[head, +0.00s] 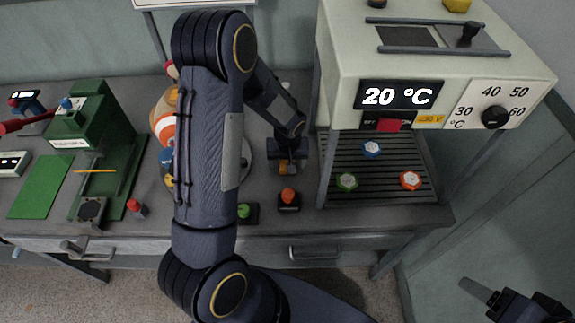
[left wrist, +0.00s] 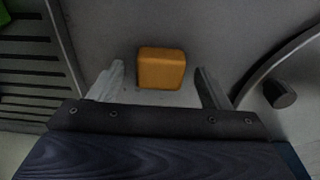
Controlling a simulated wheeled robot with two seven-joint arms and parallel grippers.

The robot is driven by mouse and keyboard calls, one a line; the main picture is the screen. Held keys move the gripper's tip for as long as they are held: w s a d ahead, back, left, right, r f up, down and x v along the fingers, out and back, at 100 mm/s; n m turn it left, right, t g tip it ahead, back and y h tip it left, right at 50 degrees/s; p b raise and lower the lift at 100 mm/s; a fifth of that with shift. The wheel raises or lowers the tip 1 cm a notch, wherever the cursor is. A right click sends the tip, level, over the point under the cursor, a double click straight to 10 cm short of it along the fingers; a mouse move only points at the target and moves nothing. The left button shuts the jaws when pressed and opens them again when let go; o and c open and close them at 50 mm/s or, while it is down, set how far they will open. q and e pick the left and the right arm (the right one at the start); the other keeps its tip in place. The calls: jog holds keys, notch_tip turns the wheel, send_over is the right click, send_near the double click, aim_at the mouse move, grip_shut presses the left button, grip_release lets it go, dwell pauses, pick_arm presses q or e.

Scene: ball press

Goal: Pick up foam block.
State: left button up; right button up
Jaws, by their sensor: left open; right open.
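The foam block (left wrist: 161,68) is a small orange block with rounded edges, lying on the grey table top. In the head view a bit of it (head: 283,168) shows at my left gripper, which partly hides it. My left gripper (left wrist: 160,80) is open, with one finger on each side of the block. Gaps show between the block and both fingers. My right gripper (head: 510,303) is open and empty at the lower right of the head view, away from the table.
A press with a 20 °C display (head: 398,95) stands right of my left gripper, over a slatted rack (head: 375,185) with several coloured knobs. A red button (head: 288,196) and a green button (head: 244,212) sit at the front. A green machine (head: 88,125) stands at left.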

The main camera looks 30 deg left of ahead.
pick_arm(q)
jog(key=c, duration=1.1)
jog(key=shift+r, duration=0.15)
jog(key=shift+r, duration=0.25)
notch_tip(320, 180, up, 3)
jog(key=shift+f, duration=0.2)
jog(key=shift+s+d+r+b, duration=0.35)
jog(key=shift+s+r, duration=1.25)
jog(key=shift+s, duration=0.75)
jog(key=shift+s+d+r+b, duration=0.2)
jog(key=shift+s+r+b, duration=0.2)
jog(key=shift+s+r, duration=1.55)
jog(key=shift+s+d+r+b, duration=0.35)
jog(key=shift+s+r, duration=0.9)
jog(key=shift+s, duration=1.45)
